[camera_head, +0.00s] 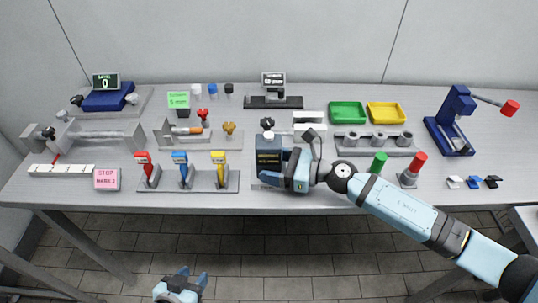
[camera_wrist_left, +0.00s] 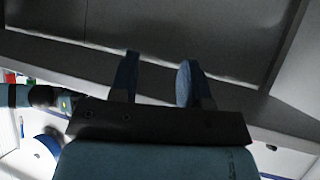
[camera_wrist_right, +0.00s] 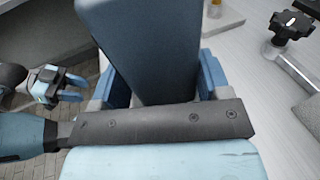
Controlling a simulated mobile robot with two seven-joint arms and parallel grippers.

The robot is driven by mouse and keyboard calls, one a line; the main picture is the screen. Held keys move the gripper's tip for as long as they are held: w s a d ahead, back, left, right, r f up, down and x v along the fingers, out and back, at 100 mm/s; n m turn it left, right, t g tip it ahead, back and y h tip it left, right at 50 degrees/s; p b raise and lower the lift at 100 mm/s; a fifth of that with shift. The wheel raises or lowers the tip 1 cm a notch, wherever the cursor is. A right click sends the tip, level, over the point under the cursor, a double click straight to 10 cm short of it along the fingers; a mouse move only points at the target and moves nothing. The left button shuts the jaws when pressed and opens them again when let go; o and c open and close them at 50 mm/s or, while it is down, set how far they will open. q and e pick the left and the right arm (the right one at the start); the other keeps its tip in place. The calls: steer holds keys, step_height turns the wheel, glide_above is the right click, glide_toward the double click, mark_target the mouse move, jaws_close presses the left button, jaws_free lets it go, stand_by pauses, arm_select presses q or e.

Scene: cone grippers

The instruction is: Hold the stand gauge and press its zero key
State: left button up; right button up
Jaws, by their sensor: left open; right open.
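A dark blue upright box with pale lettering (camera_head: 268,150) stands at the front middle of the bench; I take it for the stand gauge. In the right wrist view its blue body (camera_wrist_right: 140,45) fills the space between the fingers. My right gripper (camera_head: 280,168) is open at the box's right front, with a finger on either side; contact is unclear. No zero key can be made out. A small display unit (camera_head: 272,79) stands on a dark base behind. My left gripper (camera_head: 193,276) is open and empty, below the bench's front edge; its fingers also show in the left wrist view (camera_wrist_left: 158,75).
Three coloured-handled tools (camera_head: 181,170) stand in a rack left of the box. A pink note (camera_head: 107,179) is further left. Green (camera_head: 379,162) and red (camera_head: 418,163) cylinders stand near my right forearm. A black knob (camera_wrist_right: 291,24) is close to my right gripper.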

arm_select(q)
steer(key=shift+r, duration=0.1)
steer(key=shift+r, duration=0.15)
arm_select(e)
steer(key=c, duration=0.6)
arm_select(q)
steer(key=shift+a, duration=0.1)
steer(key=c, duration=0.7)
arm_select(e)
steer(key=shift+o, duration=0.2)
arm_select(q)
steer(key=shift+f, duration=0.2)
jaws_close()
steer(key=shift+r, duration=0.15)
